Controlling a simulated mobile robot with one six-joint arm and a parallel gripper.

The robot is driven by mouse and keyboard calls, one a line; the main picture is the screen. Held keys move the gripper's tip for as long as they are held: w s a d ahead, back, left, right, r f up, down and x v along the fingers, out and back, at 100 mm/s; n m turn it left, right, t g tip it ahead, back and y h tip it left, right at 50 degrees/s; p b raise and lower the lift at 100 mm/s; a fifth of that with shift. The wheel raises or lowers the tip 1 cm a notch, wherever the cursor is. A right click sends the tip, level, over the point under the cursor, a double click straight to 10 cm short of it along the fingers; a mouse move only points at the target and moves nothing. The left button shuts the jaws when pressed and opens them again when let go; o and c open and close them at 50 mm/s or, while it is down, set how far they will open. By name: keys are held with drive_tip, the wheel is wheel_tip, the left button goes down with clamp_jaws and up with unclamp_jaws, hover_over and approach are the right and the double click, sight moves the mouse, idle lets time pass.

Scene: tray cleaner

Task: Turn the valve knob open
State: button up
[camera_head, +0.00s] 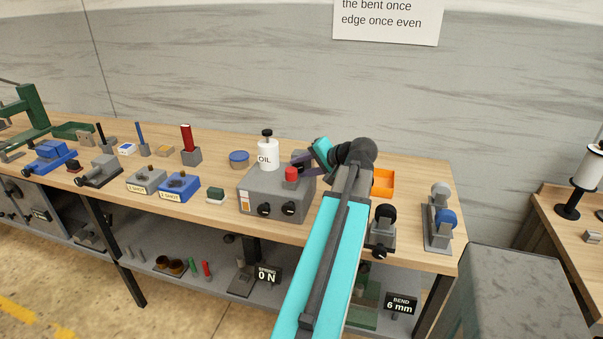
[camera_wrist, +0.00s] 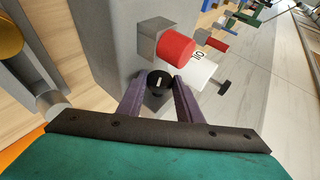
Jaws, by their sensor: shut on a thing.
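The valve knob (camera_wrist: 160,78) is a black round knob with a white mark, on the grey box, in the wrist view. My gripper (camera_wrist: 158,86) is shut on it, with one purple finger on each side. In the head view my gripper (camera_head: 302,160) reaches the top of the grey box (camera_head: 258,188) from the right. Two other black knobs (camera_head: 264,210) sit on the front of the box.
A red cylinder (camera_wrist: 175,48) on a grey block stands close to my fingers. The white oil bottle (camera_head: 267,153) is just behind it. An orange tray (camera_head: 383,183) lies right of my wrist. Several fixtures line the wooden bench (camera_head: 225,177) to the left.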

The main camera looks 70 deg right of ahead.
drive_tip(key=t+b, duration=0.1)
drive_tip(key=b, duration=0.1)
drive_tip(key=f+m+t+b, duration=0.1)
drive_tip(key=t+b, duration=0.1)
drive_tip(key=shift+s+f+b, duration=0.15)
drive_tip(key=shift+b, duration=0.15)
drive_tip(key=shift+t+b, duration=0.35)
drive_tip(key=shift+t, duration=0.25)
drive_tip(key=shift+r, duration=0.2)
drive_tip(key=o, duration=1)
drive_tip(key=shift+a, duration=0.1)
drive_tip(key=shift+o, duration=0.2)
drive_tip(key=shift+f, duration=0.15)
